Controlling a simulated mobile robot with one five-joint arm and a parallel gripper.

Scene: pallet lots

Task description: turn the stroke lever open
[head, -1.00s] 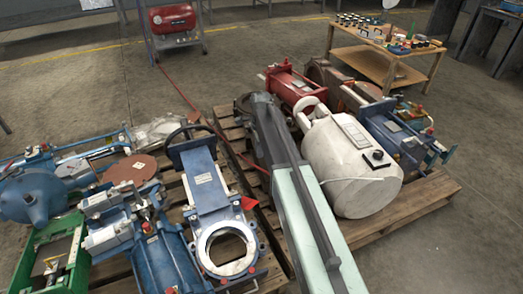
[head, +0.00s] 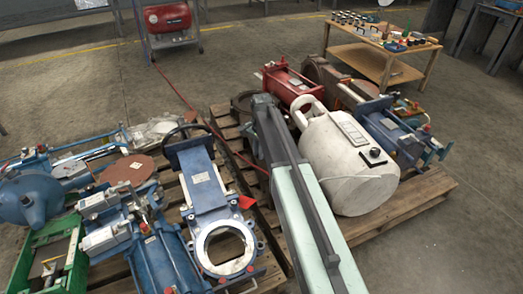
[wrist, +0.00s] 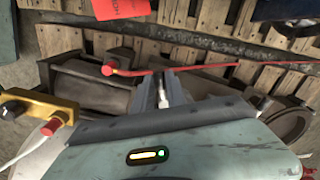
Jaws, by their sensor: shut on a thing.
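In the wrist view a thin red lever (wrist: 130,72) with a round red knob at its left end crosses in front of my gripper (wrist: 163,78). My gripper's dark fingers look closed on this lever, but the exact contact is small and partly hidden. A red line continues to the right from the fingers. In the head view my gripper's end is hidden behind my own teal and grey arm, over the gap between the two pallets, and I cannot make out the lever there.
A blue gate valve (head: 207,200) with a red tag (head: 247,202) lies left of my arm. A wooden bench (head: 385,62) is behind.

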